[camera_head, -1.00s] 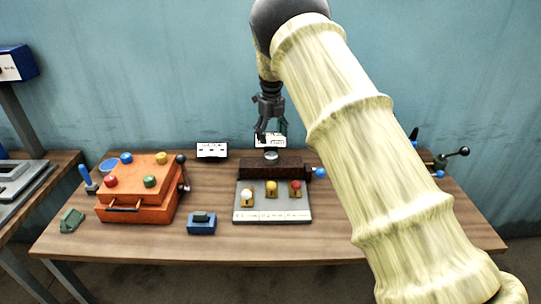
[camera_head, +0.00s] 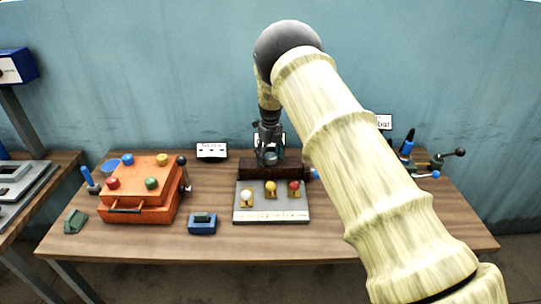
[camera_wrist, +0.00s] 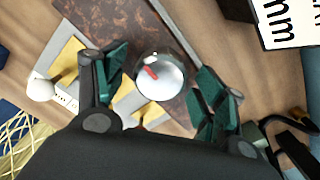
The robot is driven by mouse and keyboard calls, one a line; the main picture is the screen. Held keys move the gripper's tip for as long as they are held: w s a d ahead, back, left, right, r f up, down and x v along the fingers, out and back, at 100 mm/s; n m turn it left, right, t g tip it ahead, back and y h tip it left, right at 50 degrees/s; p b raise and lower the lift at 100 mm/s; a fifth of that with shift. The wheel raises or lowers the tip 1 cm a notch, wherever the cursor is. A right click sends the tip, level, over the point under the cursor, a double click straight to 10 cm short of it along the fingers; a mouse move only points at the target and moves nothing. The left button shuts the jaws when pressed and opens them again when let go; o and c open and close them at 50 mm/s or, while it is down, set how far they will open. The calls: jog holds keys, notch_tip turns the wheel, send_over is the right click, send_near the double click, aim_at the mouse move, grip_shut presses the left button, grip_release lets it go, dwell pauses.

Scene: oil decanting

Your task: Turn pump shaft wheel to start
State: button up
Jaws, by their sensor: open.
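A round silvery dial or wheel (camera_wrist: 160,80) with a red mark sits on a dark brown block (camera_head: 234,169) at the back middle of the table. I cannot tell for sure that it is the pump shaft wheel. My gripper (camera_head: 268,160) points down over this block. In the wrist view my gripper (camera_wrist: 160,68) has its green fingers open, one on each side of the round piece, with visible gaps. I cannot tell how far above it the fingertips are. In the head view the gripper mostly hides it.
In front of the block is a grey panel (camera_head: 245,215) with white, yellow and red knobs. An orange box (camera_head: 138,212) with coloured buttons stands left, a small blue box (camera_head: 202,224) between. Black levers (camera_head: 437,162) stand at the right end. The table front is clear.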

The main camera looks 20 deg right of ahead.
jog(key=shift+c, duration=0.5)
jog(key=c, duration=0.9)
jog(key=shift+c, duration=0.2)
